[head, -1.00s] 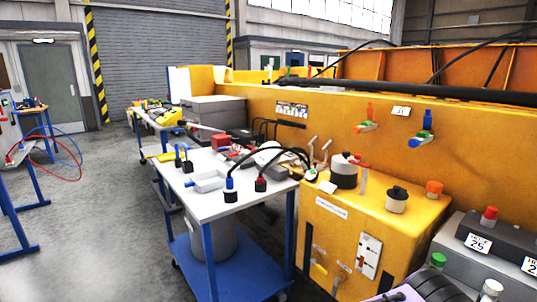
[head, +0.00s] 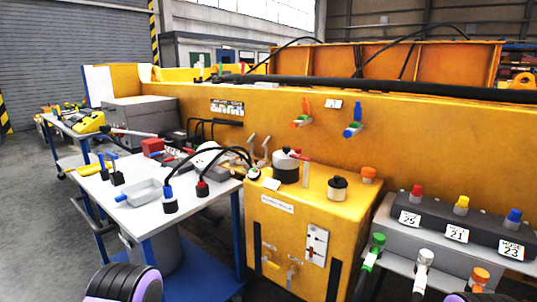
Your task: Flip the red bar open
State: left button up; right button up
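A small red bar (head: 306,168) stands upright on top of the yellow tank (head: 335,203), just right of a white-and-black capped filler (head: 286,166). Its lower part looks pale. Neither gripper is in view. Only black and purple parts of my own arms show at the bottom edge, clear of the tank.
A white-topped cart (head: 137,214) with black hoses, a grey tray (head: 143,191) and fittings stands left of the tank. To the right, a dark block (head: 462,221) carries coloured caps and number labels, with hoses below. Floor at left is clear.

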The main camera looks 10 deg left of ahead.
aim_at(298, 150)
jog(key=u, duration=0.55)
jog(key=k, duration=1.3)
jog(key=u, duration=0.3)
jog(key=i, duration=0.25)
jog(key=z, duration=0.8)
jog(key=i, duration=1.5)
jog(key=u, duration=0.6)
